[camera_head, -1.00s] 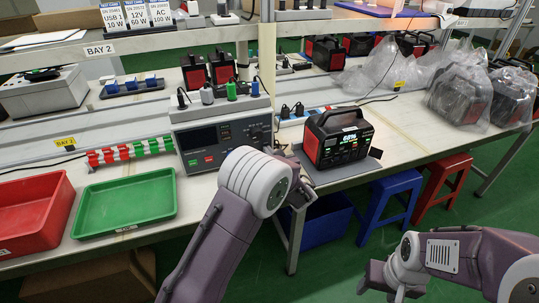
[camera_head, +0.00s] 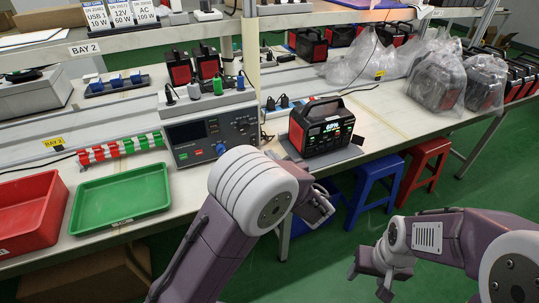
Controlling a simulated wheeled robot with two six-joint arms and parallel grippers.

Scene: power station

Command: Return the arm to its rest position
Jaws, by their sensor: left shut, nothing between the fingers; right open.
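My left arm comes in from the bottom left. Its gripper (camera_head: 322,207) is shut and empty, just past the bench's front edge, below and in front of the black and red power station (camera_head: 322,129). The power station stands upright on a dark pad on the bench, apart from the gripper, with its display lit. My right gripper (camera_head: 368,284) is open and empty at the lower right, over the green floor, and its arm comes in from the right.
A grey test unit (camera_head: 209,128) with plugs on top stands left of the power station. A green tray (camera_head: 121,204) and a red bin (camera_head: 30,215) sit at the left. Blue (camera_head: 378,177) and red (camera_head: 428,155) stools stand under the bench. Bagged units (camera_head: 437,80) are at the right.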

